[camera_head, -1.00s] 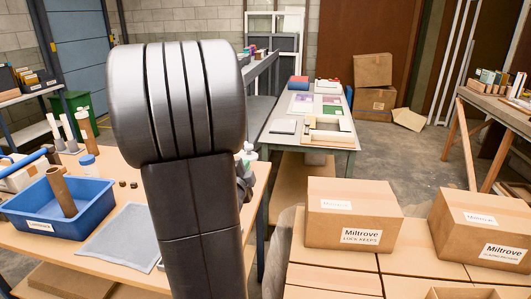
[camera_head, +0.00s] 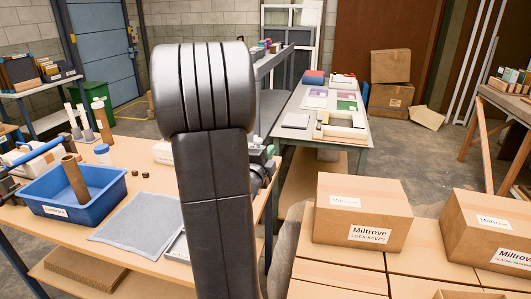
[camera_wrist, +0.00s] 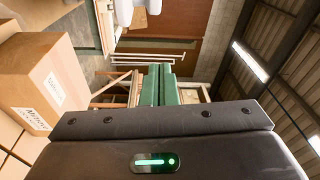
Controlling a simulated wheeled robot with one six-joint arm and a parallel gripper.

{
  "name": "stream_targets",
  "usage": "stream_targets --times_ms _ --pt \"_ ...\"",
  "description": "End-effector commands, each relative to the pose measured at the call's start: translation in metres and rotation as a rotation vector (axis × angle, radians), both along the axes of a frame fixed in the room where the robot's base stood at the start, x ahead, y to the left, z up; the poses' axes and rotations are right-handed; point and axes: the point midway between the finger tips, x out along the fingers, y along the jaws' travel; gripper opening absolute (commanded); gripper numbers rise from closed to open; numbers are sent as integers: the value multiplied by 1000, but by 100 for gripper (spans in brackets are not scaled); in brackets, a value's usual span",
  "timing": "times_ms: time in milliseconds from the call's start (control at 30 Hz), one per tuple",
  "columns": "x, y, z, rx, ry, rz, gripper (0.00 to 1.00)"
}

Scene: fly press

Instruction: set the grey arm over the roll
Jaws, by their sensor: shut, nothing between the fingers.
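My gripper (camera_wrist: 160,84) shows in the wrist view as two green fingers side by side, closed together with nothing visible between them. It points away over the floor, apart from any object. In the head view my own dark arm fills the middle and hides part of the bench; the gripper is not visible there. I cannot make out a grey arm for certain. A brown cardboard tube (camera_head: 75,178) leans upright in a blue tray (camera_head: 88,203) on the left bench; I cannot tell whether it is the roll. Another brown tube (camera_head: 103,124) stands behind.
Labelled cartons (camera_head: 362,210) stand at front right. A far table (camera_head: 300,132) holds flat items. A wooden bench (camera_head: 505,100) stands right. Open floor lies between.

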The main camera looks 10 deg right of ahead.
Motion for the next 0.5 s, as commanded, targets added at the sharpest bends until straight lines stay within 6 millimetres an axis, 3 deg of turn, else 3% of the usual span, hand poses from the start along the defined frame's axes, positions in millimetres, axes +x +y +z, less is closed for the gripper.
stream_targets --times_ms 367,500 --pt "62 -36 6 0 1 -2 0" --pt "64 -10 3 0 2 5 0"
